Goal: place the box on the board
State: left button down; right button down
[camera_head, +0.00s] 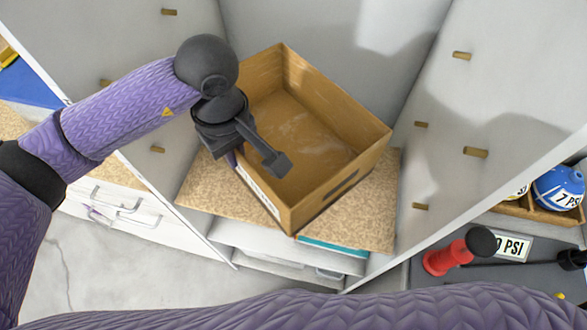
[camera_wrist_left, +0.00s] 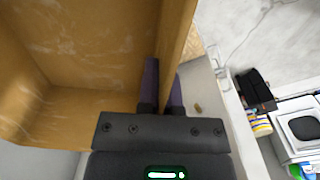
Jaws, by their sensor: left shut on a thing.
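The box (camera_head: 330,115) is an open, brown, empty-looking box inside the white shelving, turned at an angle. The board (camera_head: 365,215) is a speckled tan shelf board below it. The box is over the board, and its near corner reaches about the board's front edge; I cannot tell whether its bottom touches. My left gripper (camera_head: 253,158) is shut on the left wall of the box, one finger inside and one outside. In the left wrist view the fingers straddle the box wall (camera_wrist_left: 178,40). My right gripper is out of view.
White side panels with wooden pegs (camera_head: 475,152) stand on both sides. Below the board is a lower shelf with a teal item (camera_head: 335,247). A blue ball (camera_head: 560,188) and a red object (camera_head: 445,258) are at the right. White drawers (camera_head: 110,205) are at the left.

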pick_arm(q)
jog(key=d, duration=0.1)
jog(key=n, duration=0.1)
jog(key=d+n, duration=0.1)
jog(key=shift+s+d+f+p, duration=0.3)
jog(key=shift+s+d+p, duration=0.05)
jog(key=shift+s, duration=0.05)
jog(key=shift+n, duration=0.5)
notch_tip(320, 180, down, 10)
jog(key=shift+d+r+b, duration=0.1)
jog(key=shift+d+b, duration=0.05)
jog(key=shift+b, duration=0.7)
jog(key=shift+f, duration=0.35)
jog(key=c, duration=0.8)
grip_release()
jog(key=shift+r, duration=0.1)
